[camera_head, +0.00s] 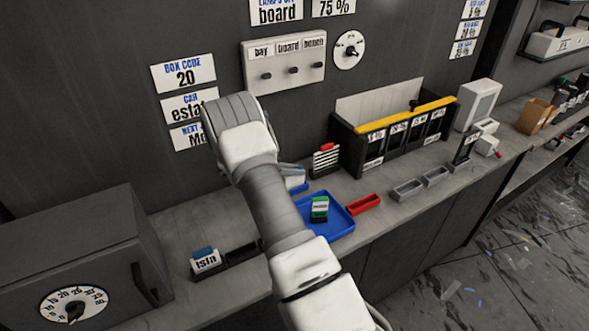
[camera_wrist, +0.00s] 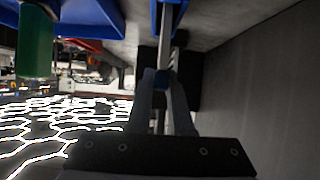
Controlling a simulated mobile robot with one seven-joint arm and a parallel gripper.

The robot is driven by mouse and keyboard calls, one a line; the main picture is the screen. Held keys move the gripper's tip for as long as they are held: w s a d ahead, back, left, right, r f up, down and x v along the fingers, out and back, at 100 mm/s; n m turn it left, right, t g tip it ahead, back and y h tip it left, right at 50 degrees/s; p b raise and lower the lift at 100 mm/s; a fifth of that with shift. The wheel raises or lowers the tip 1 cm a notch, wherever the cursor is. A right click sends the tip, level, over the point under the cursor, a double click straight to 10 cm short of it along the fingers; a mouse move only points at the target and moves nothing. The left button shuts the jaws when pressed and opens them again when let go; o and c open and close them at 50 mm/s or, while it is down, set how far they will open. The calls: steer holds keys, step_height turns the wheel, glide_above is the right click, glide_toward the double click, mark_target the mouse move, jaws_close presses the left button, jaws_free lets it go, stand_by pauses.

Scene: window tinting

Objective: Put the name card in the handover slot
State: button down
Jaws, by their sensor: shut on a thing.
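My gripper (camera_wrist: 163,82) is shut on a thin pale piece with blue on it, seen almost edge-on in the wrist view; it appears to be the name card (camera_wrist: 172,45). Its lettering cannot be read. In the head view my arm hides most of the gripper, and a blue and white piece (camera_head: 296,180) shows just past the arm, above the counter. A low dark holder (camera_head: 242,253) stands on the counter at left, with a blue-topped card (camera_head: 205,259) at its left end. No place is visibly labelled as the handover slot.
A blue tray (camera_head: 341,226) holds a green and white item (camera_head: 319,207). A red tray (camera_head: 363,204) and grey trays (camera_head: 407,190) lie to its right. A black rack with a yellow bar (camera_head: 405,115) stands behind. A dark box with a dial (camera_head: 75,303) fills the left end.

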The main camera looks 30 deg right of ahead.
steer(key=c, duration=1.3)
jaws_free()
steer(key=shift+f, duration=0.15)
steer(key=o, duration=0.5)
steer(key=shift+r, duration=0.25)
steer(key=b+v, duration=0.1)
steer(key=v, duration=1.1)
steer(key=shift+f, duration=0.1)
